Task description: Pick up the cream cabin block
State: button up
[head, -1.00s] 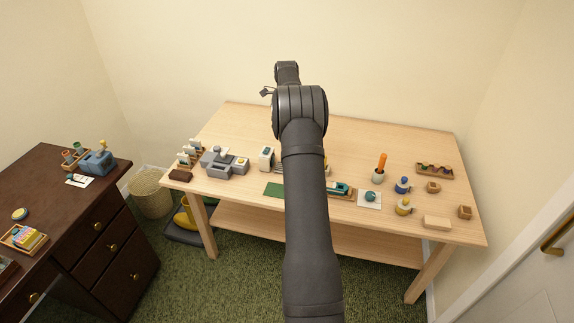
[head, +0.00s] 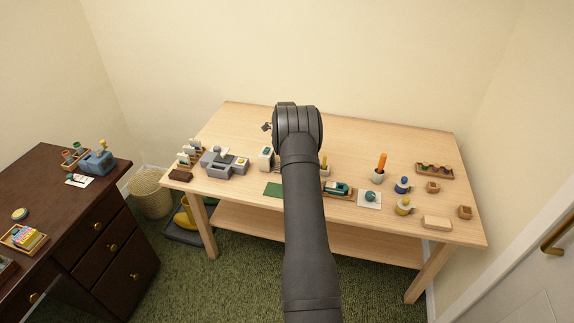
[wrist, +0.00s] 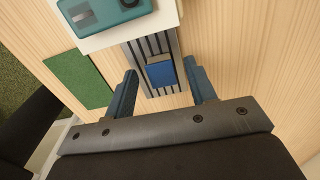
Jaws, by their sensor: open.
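My gripper (wrist: 161,72) is open in the wrist view, its two blue-grey fingers apart with nothing held. Below and between the fingertips is a small blue block (wrist: 160,75) on a grey striped strip (wrist: 150,45). I cannot make out a cream cabin block for certain. A pale block (head: 437,222) lies at the table's front right, but I cannot tell whether it is that one. A teal toy vehicle (head: 337,188) stands right of my arm. In the head view my arm hides the gripper and part of the table's middle.
A white piece with a teal top (wrist: 110,12) stands close ahead of the fingers. A green mat (head: 273,190) lies at the front edge of the wooden table (head: 350,130). An orange-handled tool (head: 381,163) stands upright in a cup.

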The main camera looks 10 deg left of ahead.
jog(key=shift+f, duration=0.3)
jog(key=c, duration=1)
